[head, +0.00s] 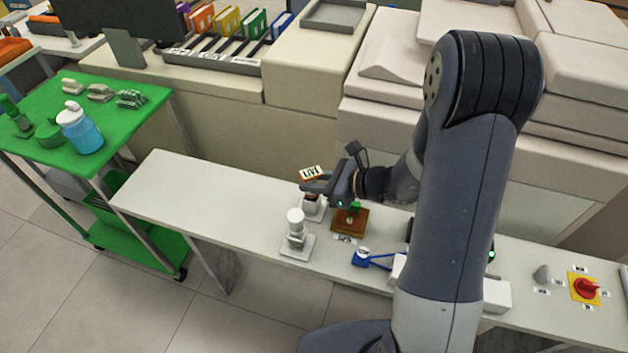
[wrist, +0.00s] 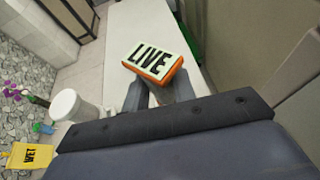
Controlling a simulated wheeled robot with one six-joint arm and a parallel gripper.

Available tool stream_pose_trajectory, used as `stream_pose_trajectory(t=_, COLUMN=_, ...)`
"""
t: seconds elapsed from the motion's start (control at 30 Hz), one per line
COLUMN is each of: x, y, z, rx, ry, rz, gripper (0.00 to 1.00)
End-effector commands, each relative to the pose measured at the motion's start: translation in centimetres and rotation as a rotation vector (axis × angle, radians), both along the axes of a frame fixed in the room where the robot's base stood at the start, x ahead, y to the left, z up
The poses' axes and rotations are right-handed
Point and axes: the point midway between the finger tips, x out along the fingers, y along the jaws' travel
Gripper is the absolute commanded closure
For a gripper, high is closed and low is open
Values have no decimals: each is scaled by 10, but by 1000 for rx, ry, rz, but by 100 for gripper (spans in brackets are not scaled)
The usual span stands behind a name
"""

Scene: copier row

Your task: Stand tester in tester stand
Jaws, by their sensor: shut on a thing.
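The tester, an orange block with a pale face reading "LIVE" (head: 312,172), is at my gripper's fingertips above the bench. It also shows in the wrist view (wrist: 156,62), with its label facing the camera. My gripper (head: 318,187) is shut on it; the grip on its lower part is mostly hidden. A small white stand with a dark opening (head: 313,209), which looks like the tester stand, is on the bench just below the gripper. The tester appears apart from and above it. The gripper partly covers that stand.
A white-topped post on a square base (head: 296,241) stands in front. A brown block with a green top (head: 350,220) is close on the right, a blue-handled item (head: 364,257) nearer. The bench's left part (head: 185,190) is clear. Copiers line the back.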

Motion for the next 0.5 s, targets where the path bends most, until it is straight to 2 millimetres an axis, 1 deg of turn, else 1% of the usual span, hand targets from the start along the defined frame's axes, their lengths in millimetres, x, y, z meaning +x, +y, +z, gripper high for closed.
stream_pose_trajectory(t=0.5, x=0, y=0, z=-4, rx=0, ry=0, rz=0, gripper=100)
